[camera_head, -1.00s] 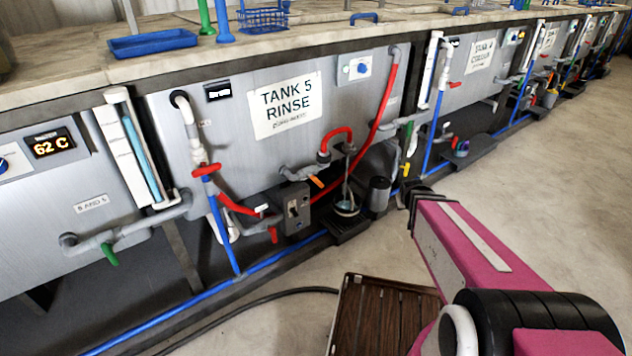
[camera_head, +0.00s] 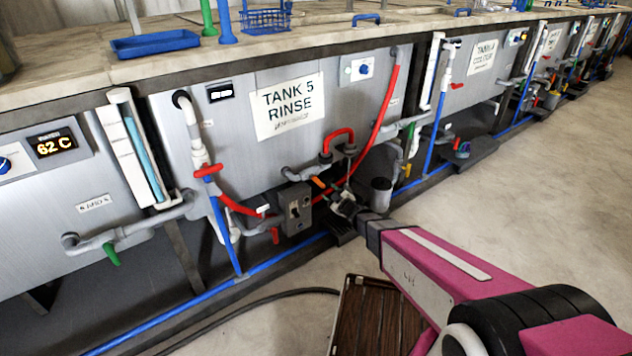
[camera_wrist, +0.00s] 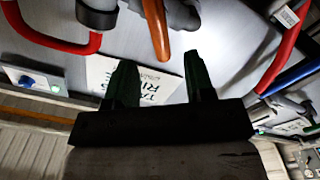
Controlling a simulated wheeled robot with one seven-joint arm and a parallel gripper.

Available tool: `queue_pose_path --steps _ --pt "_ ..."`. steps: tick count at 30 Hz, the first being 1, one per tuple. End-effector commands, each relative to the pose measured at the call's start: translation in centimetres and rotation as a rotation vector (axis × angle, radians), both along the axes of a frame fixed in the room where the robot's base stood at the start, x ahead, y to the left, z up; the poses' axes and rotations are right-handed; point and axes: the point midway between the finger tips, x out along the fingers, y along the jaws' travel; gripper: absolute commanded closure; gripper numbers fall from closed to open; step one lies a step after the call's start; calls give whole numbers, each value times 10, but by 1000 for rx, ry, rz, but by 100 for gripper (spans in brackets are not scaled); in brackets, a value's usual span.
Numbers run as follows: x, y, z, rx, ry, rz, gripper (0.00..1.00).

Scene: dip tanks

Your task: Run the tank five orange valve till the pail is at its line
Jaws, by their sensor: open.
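The tank five orange valve handle (camera_head: 318,183) sits low on the front of the tank marked "TANK 5 RINSE" (camera_head: 289,104). In the wrist view the orange handle (camera_wrist: 157,30) hangs ahead of my gripper (camera_wrist: 161,75), between the lines of its two fingers and just beyond their tips. The gripper is open, with nothing between the fingers. In the head view my gripper (camera_head: 342,203) is close in front of the handle, and I cannot tell if they touch. The pail is hidden behind my arm in the head view.
A red pipe (camera_head: 384,100) and a red loop (camera_head: 338,138) run close by the valve. A grey switch box (camera_head: 297,210) is left of it, a dark cylinder (camera_head: 381,195) right. A wooden slatted platform (camera_head: 372,318) lies on the floor. The floor at right is clear.

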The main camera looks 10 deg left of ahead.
Motion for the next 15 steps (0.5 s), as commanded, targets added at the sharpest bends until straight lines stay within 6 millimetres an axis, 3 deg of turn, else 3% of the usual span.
queue_pose_path --steps 8,15 --pt "20 21 -1 0 0 -1 51" --pt "48 53 -1 0 0 -1 51"
